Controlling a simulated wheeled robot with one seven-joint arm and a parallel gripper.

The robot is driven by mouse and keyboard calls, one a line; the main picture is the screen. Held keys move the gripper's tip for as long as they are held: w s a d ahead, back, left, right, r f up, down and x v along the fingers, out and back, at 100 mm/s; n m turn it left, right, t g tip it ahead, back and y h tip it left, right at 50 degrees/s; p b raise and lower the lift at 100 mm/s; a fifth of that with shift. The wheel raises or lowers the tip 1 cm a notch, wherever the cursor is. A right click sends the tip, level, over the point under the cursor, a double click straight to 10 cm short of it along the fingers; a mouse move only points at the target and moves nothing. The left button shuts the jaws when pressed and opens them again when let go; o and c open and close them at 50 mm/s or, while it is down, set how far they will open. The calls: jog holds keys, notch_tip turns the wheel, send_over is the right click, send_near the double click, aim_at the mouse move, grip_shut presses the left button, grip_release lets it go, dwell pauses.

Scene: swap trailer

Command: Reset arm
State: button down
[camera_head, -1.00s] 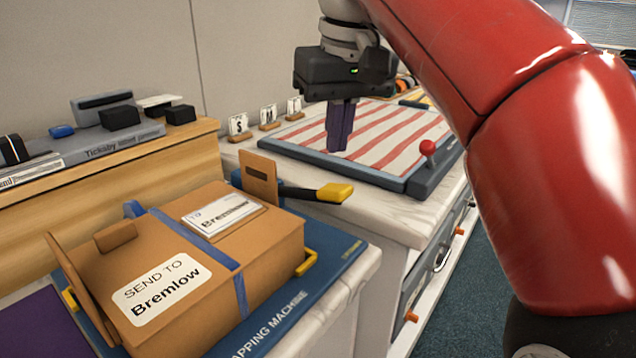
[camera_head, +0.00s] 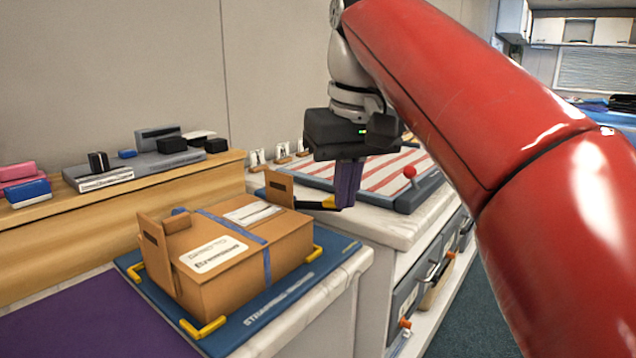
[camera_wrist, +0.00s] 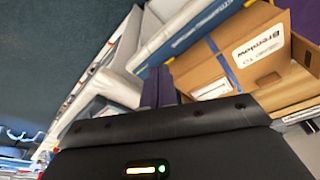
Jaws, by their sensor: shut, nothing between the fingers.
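My gripper (camera_head: 347,184) hangs from my red arm with its purple fingers pointing down and pressed together, empty. In the head view it is in front of the striped board, to the right of the cardboard box. In the wrist view the purple fingers (camera_wrist: 158,88) show beside the box (camera_wrist: 232,62). The cardboard box (camera_head: 228,279), labelled for Bremlow and crossed by a blue strap, sits on the blue wrapping machine (camera_head: 332,249).
A board with red and white stripes (camera_head: 392,176) and a red-knobbed lever (camera_head: 410,172) lies on the back counter. Small size cards (camera_head: 257,157) stand behind it. A wooden shelf (camera_head: 75,224) at left holds several small items. Carpeted floor (camera_head: 462,318) is open at lower right.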

jog(key=s+d+f+m+t, duration=0.1)
jog(key=s+d+f, duration=0.3)
jog(key=f, duration=0.5)
jog(key=s+d+f+m+t, duration=0.1)
jog(key=s+d+f, duration=0.3)
jog(key=f, duration=0.5)
jog(key=s+d+f+m+t, duration=0.1)
jog(key=s+d+f+m, duration=0.1)
jog(key=s+f, duration=0.3)
notch_tip(320, 180, down, 4)
jog(key=shift+d+r+h, duration=0.1)
jog(key=shift+d+h, duration=0.3)
jog(key=shift+d, duration=0.5)
